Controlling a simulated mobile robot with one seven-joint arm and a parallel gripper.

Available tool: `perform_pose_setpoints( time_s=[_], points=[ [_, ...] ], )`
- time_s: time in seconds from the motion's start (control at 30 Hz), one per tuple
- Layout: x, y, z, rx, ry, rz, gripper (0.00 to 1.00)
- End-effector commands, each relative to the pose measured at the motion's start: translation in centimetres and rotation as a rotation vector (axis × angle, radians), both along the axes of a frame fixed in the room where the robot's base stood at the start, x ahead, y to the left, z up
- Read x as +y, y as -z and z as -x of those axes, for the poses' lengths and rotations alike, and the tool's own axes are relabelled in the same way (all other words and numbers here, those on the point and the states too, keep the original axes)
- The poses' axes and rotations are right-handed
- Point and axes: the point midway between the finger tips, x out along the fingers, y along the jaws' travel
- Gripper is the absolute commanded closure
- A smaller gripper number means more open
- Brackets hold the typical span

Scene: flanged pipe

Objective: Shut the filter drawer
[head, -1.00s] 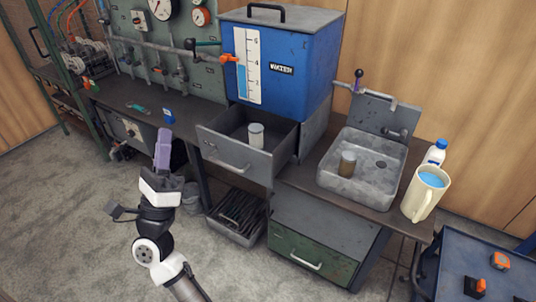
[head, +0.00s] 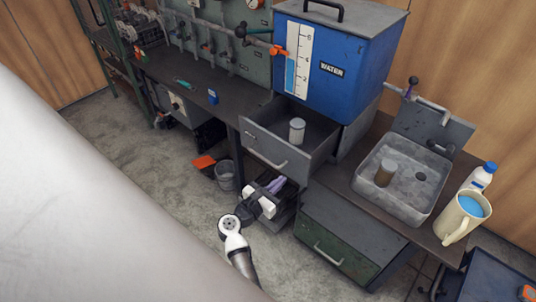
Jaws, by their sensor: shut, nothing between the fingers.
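The grey drawer (head: 273,153) under the blue water tank is pulled out. It has a light bar handle on its front. A pale, lidded cylinder (head: 297,130) stands upright inside it. My gripper (head: 278,183), with purple fingers, is below the drawer front in the picture, with its fingers pointing up and right. The fingers are shut and empty. I cannot tell whether they touch the drawer's underside or front.
The blue water tank (head: 340,65) stands above the drawer. To the right are a sink (head: 410,195) with a brown jar, a jug (head: 462,215) and a bottle. A closed green drawer (head: 338,248) is below. A bucket (head: 225,176) stands on the floor at left.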

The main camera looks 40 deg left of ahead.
Motion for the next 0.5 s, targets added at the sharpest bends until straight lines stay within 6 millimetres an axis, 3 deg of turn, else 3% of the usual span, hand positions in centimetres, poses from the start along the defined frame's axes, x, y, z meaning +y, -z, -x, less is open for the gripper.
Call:
perform_pose_setpoints(
  time_s=[0.2,0.5],
  points=[
    [-0.3,-0.4,-3.8,-0.001,0.001,0.001,1.0],
    [-0.5,0.0,-5.5,0.0,0.0,0.001,1.0]
  ],
)
